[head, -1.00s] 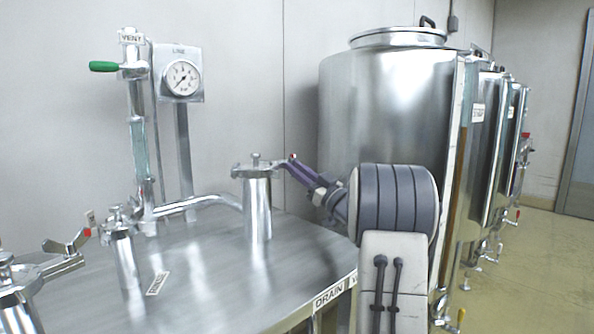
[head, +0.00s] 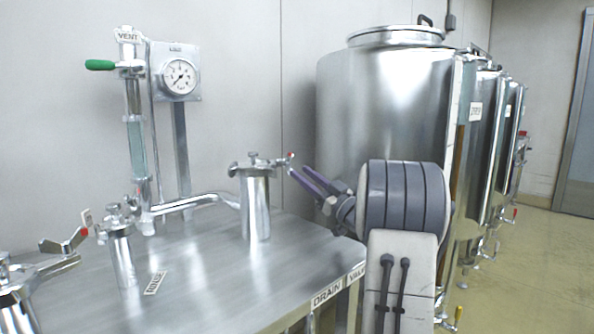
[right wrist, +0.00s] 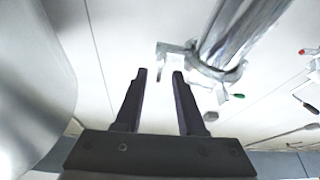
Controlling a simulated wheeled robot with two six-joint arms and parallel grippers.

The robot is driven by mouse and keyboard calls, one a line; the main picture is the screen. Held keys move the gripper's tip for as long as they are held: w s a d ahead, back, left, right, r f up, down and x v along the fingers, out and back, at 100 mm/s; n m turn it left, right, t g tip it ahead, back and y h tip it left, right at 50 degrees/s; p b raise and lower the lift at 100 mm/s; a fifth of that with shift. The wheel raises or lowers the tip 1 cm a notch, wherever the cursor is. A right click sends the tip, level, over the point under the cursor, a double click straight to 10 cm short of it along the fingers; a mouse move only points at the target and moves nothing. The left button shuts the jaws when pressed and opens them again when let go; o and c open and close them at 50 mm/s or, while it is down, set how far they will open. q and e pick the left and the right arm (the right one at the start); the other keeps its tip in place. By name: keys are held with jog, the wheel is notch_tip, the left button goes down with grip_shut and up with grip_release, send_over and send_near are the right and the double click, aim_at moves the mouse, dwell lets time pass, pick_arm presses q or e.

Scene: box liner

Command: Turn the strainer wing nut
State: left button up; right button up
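The strainer (head: 256,205) is an upright steel cylinder on the tabletop, with a clamp ring at its top. My left gripper is not in view.
The steel table (head: 200,270) carries other capped cylinders at left, including one with a red-tipped handle (head: 68,243). A pressure gauge (head: 179,77) and green-handled vent valve (head: 100,65) stand behind. A large tank (head: 385,110) stands close behind my right arm.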

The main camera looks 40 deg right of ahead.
jog(key=v, duration=0.3)
jog(key=shift+s+f, duration=0.15)
jog(key=shift+s, duration=0.15)
